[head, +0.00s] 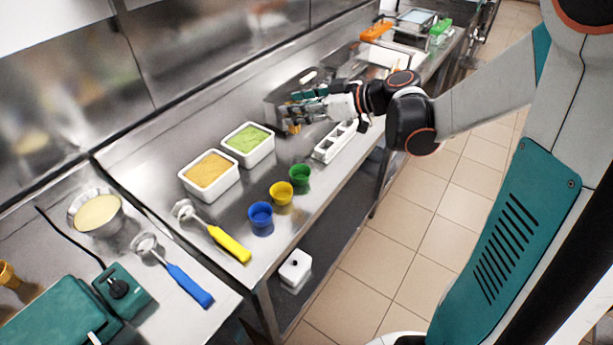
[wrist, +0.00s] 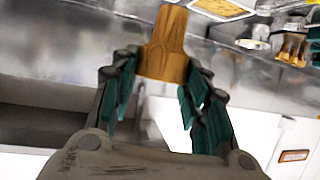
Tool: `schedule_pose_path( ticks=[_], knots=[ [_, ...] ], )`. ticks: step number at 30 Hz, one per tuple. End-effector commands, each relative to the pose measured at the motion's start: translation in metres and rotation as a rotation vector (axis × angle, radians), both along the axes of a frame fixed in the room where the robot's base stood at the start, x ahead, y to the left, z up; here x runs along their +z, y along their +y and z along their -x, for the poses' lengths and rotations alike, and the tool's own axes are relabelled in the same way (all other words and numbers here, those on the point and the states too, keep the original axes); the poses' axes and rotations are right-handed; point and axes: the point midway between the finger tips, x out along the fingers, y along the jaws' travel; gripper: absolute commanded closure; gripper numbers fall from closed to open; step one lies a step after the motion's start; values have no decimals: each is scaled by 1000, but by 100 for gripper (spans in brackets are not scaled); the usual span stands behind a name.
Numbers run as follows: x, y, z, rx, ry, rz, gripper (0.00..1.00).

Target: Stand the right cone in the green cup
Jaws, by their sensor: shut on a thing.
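My gripper (head: 305,100) is above the steel counter, up and behind the white rack. In the wrist view its teal fingers (wrist: 160,78) are closed around a tan cone (wrist: 164,45), which sticks out past the fingertips. In the head view only a small brownish part of the cone (head: 292,126) shows by the fingers. The green cup (head: 300,179) stands upright on the counter, nearer the camera than my gripper and apart from it. The white rack (head: 335,141) lies right of the cup; I cannot see a cone in it.
A yellow cup (head: 281,194) and a blue cup (head: 260,218) stand in a row with the green one near the front edge. Tubs of green (head: 249,142) and orange (head: 208,173) ice cream are behind. A yellow-handled scoop (head: 229,243) lies to the left.

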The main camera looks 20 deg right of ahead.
Motion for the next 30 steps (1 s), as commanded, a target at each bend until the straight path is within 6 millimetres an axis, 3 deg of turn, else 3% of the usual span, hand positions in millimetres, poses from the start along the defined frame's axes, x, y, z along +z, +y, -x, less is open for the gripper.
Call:
schedule_pose_path(
  ticks=[3, 6, 10, 24, 30],
  knots=[
    [26, -5, 9, 114, 1, 0, 67],
    [40, -7, 16, 177, 1, 1, 67],
    [36, -8, 19, 211, 2, 2, 67],
    [-76, -8, 19, 210, 2, 1, 67],
    [-107, -8, 19, 210, 3, 2, 67]
  ],
)
